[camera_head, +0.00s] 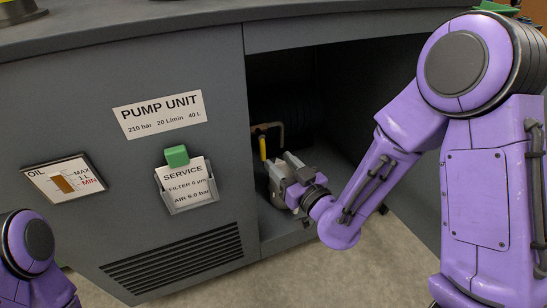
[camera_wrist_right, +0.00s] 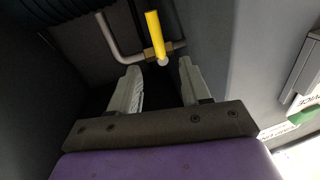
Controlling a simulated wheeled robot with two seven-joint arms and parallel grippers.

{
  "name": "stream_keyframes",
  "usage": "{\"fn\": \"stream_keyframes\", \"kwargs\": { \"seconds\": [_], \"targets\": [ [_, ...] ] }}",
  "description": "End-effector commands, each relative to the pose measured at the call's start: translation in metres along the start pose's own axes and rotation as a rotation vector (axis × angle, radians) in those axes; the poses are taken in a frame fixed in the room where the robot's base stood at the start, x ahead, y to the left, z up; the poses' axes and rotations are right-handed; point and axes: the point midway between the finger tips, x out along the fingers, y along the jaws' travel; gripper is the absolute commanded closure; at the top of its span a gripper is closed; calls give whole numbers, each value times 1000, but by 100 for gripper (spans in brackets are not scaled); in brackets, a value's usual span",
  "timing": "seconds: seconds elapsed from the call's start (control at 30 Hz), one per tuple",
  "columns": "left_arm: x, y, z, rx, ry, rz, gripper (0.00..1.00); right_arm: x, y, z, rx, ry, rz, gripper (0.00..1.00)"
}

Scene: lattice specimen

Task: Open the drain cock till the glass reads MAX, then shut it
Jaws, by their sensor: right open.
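The drain cock (camera_head: 262,147) has a yellow lever and sits on a pipe inside the dark open bay of the cabinet. In the right wrist view its yellow lever (camera_wrist_right: 155,33) stands above a brass body, just beyond my fingertips. My right gripper (camera_head: 277,165) reaches into the bay, and in the wrist view its two fingers (camera_wrist_right: 158,66) are apart with nothing between them. The oil glass (camera_head: 64,180) on the front panel has MAX and MIN marks and a brown column; its exact level is too small to read. My left gripper is out of view.
The bay's left edge is the cabinet front, close to my right gripper. A pump unit label (camera_head: 160,114) and a service card holder (camera_head: 188,186) with a green clip are on the panel, above a vent grille (camera_head: 175,258).

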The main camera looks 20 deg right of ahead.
Motion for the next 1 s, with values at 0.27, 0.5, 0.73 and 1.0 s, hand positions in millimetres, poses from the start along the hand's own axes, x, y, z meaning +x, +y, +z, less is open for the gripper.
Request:
{"fn": "stream_keyframes", "kwargs": {
  "seconds": [0.27,0.5,0.73,1.0],
  "targets": [
    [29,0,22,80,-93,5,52,53,1,4,5,-2,2,53],
    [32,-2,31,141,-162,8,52,88,1,4,6,-5,2,53],
    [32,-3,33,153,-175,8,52,94,1,2,6,-5,2,53],
    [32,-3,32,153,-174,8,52,93,1,3,6,-6,2,100]
  ]
}}
